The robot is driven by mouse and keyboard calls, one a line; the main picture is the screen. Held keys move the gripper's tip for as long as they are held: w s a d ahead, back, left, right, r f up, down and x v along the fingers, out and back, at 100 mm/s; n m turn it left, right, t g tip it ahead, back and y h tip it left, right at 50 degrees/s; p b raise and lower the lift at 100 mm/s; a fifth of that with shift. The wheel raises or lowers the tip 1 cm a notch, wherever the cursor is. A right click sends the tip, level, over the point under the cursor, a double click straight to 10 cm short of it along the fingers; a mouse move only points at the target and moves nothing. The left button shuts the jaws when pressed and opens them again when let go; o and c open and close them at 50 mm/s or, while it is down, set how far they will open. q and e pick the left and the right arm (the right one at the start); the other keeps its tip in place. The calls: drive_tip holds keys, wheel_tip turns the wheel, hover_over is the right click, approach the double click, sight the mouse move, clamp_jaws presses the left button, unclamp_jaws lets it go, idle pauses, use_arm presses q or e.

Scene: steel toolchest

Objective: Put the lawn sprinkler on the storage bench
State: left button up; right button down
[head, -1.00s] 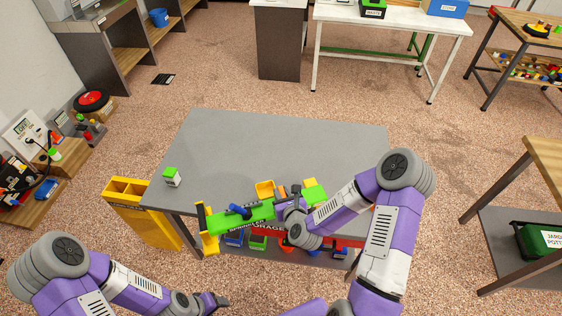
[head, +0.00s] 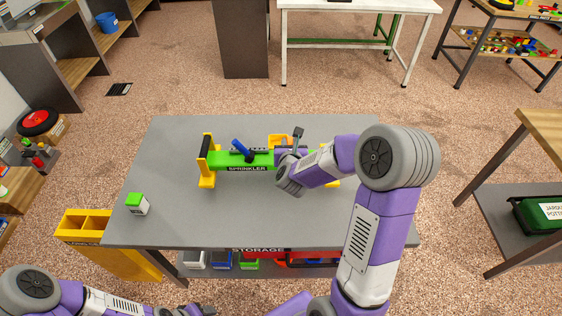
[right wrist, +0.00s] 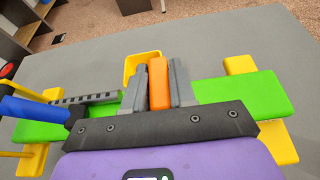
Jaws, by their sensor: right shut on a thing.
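The lawn sprinkler (head: 228,160) is a long green bar marked SPRINKLER, with yellow end feet and a blue part. It spans the middle of the storage bench (head: 170,225), a grey-topped table marked STORAGE. I cannot tell whether its feet touch the top. My right gripper (head: 290,150) is shut on the sprinkler; in the right wrist view the grey fingers (right wrist: 157,88) close on its orange upright piece (right wrist: 159,84). The gripper and arm hide part of the sprinkler's right side. My left gripper (head: 203,311) is low at the bottom edge, away from the bench, its opening unclear.
A small green-topped white box (head: 137,204) stands at the bench's left front. A yellow divided bin (head: 95,232) stands at its left side. Colored bins (head: 222,261) sit on the lower shelf. The bench top is clear behind and in front of the sprinkler.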

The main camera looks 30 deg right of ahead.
sight(269, 154)
drive_tip(key=shift+w+f+b, duration=0.1)
drive_tip(key=shift+f+b, duration=0.65)
drive_tip(key=shift+f, duration=2)
use_arm(q)
drive_tip(key=shift+f, duration=0.85)
use_arm(e)
drive_tip(key=shift+r, duration=0.1)
use_arm(q)
drive_tip(key=shift+f, duration=0.1)
use_arm(e)
drive_tip(key=c, duration=0.9)
unclamp_jaws()
drive_tip(key=shift+f, duration=0.2)
drive_tip(key=shift+a+r, duration=0.1)
drive_tip(key=shift+r, duration=0.05)
